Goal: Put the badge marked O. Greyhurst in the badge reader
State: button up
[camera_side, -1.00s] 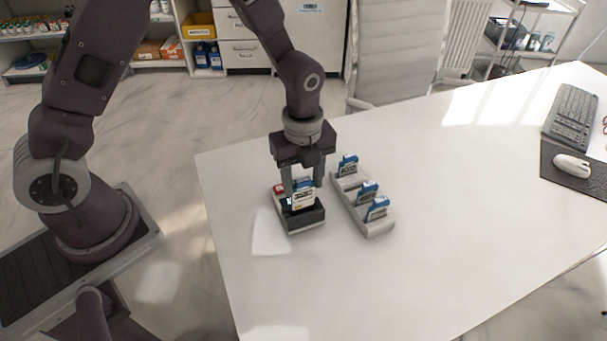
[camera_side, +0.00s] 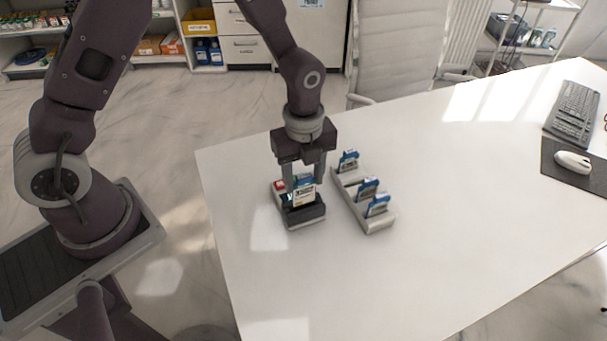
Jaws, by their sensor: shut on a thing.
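The badge reader (camera_side: 308,216) is a small dark block on a pale base, near the left part of the white table. My gripper (camera_side: 304,182) points down above it, shut on a badge (camera_side: 304,195) with a blue top and a white face. The badge stands about upright, its lower edge at the reader's top. I cannot tell whether it sits inside the slot. Its printed name is too small to read. A pale rack (camera_side: 377,224) to the right holds three more blue-topped badges, at the back (camera_side: 348,160), middle (camera_side: 368,189) and front (camera_side: 377,206).
A red item (camera_side: 280,185) shows at the reader's back left. The rack stands close to the right of the reader and gripper. The table (camera_side: 465,190) between is clear.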

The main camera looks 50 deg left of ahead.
jog(key=shift+f, duration=0.15)
jog(key=shift+f, duration=0.35)
jog(key=shift+f, duration=0.1)
dwell(0.6)
jog(key=shift+f, duration=0.65)
jog(key=shift+f, duration=0.25)
jog(key=shift+f, duration=0.5)
jog(key=o, duration=1.6)
